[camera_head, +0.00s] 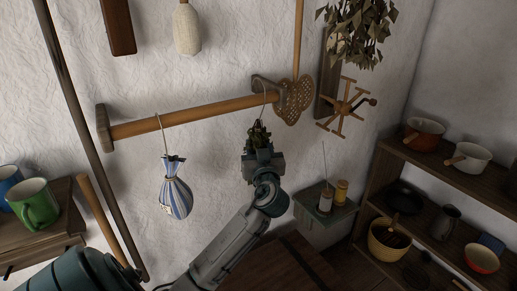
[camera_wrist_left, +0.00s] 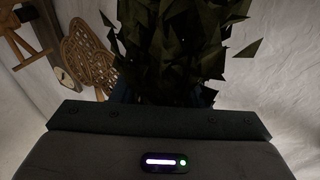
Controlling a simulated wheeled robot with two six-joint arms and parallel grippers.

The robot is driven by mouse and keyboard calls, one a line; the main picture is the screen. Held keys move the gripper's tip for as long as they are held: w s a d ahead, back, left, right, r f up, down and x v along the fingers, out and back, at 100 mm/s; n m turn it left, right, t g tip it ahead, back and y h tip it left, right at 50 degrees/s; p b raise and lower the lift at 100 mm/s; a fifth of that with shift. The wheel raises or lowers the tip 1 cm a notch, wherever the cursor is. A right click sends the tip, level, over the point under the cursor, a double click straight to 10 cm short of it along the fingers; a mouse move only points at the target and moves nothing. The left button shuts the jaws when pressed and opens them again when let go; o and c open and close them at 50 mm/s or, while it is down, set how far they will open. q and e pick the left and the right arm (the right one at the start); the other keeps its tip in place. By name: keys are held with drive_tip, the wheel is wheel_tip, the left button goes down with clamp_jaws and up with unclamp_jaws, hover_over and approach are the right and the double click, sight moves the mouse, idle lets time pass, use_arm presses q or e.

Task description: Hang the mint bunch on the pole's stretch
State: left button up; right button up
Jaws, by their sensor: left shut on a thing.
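The wooden pole (camera_head: 205,111) runs along the white wall between two brackets. My left gripper (camera_head: 260,153) is shut on the mint bunch (camera_head: 258,131), a dark green leafy bundle just below the pole's right part. The bunch's thin pale hook rises from it to the pole near the right bracket; I cannot tell whether it rests on the pole. In the left wrist view the leaves (camera_wrist_left: 175,45) fill the top middle, above the gripper body, and hide the fingertips. My right gripper is not in view.
A blue-striped bag (camera_head: 175,190) hangs from the pole's left part. A woven beater (camera_head: 293,101) and a wooden reel (camera_head: 346,107) hang to the right. A small shelf (camera_head: 318,208) with jars is lower right. The pole between bag and bunch is bare.

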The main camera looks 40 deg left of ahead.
use_arm(q)
drive_tip(key=shift+d, duration=0.1)
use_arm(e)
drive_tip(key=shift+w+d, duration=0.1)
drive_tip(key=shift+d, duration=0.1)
use_arm(q)
drive_tip(key=s+d+b, duration=0.2)
drive_tip(key=d, duration=0.4)
drive_tip(key=shift+d, duration=0.3)
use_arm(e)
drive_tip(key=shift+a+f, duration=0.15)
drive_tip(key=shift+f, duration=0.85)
